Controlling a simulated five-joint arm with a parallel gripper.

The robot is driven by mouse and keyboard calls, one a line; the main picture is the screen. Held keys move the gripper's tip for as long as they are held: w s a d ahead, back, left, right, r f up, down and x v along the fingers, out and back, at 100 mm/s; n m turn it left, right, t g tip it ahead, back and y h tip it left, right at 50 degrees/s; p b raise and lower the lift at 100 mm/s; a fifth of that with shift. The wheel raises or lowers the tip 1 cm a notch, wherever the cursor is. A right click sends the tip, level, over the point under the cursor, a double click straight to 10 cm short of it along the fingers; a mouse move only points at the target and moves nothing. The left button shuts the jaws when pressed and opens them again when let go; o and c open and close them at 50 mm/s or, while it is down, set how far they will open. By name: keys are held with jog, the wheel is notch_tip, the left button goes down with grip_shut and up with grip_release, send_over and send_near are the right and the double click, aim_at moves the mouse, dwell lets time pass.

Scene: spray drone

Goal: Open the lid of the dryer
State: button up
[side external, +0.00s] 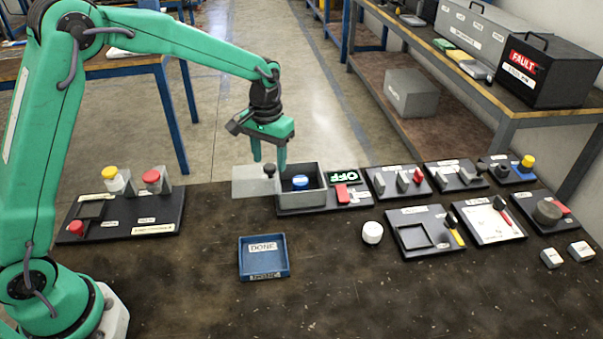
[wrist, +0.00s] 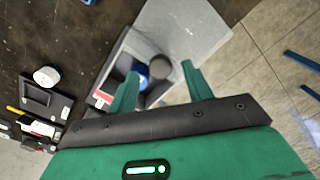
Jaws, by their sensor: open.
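The dryer is a grey open-topped box (side external: 313,198) on a black base. A blue-topped item (side external: 300,181) sits inside it and shows in the wrist view (wrist: 141,74). The flat grey lid (side external: 248,186) lies to the left of the box opening, leaving the inside exposed. It also shows in the wrist view (wrist: 190,30). A black knob (side external: 269,171) stands at the lid's box-side end. My gripper (side external: 269,164) is open, pointing down at the knob. In the wrist view the knob (wrist: 160,68) appears between the spread fingertips; contact cannot be told.
An OFF display (side external: 342,175) and a red switch (side external: 346,194) sit right of the box. A blue DONE tray (side external: 264,272) and a white round container (side external: 372,232) stand in front. Several black fixture boards fill the right; another (side external: 122,217) is at left.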

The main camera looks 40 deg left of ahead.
aim_at(267, 167)
notch_tip(267, 167, up, 7)
jog(key=shift+f, duration=0.2)
dwell(0.5)
jog(key=s+a+r+t, duration=0.35)
jog(key=s+r, duration=0.55)
jog(key=s, duration=0.5)
jog(key=s+a+f+m+t, duration=0.1)
jog(key=s+t, duration=0.1)
jog(key=s, duration=1)
jog(key=shift+s+a+f, duration=0.35)
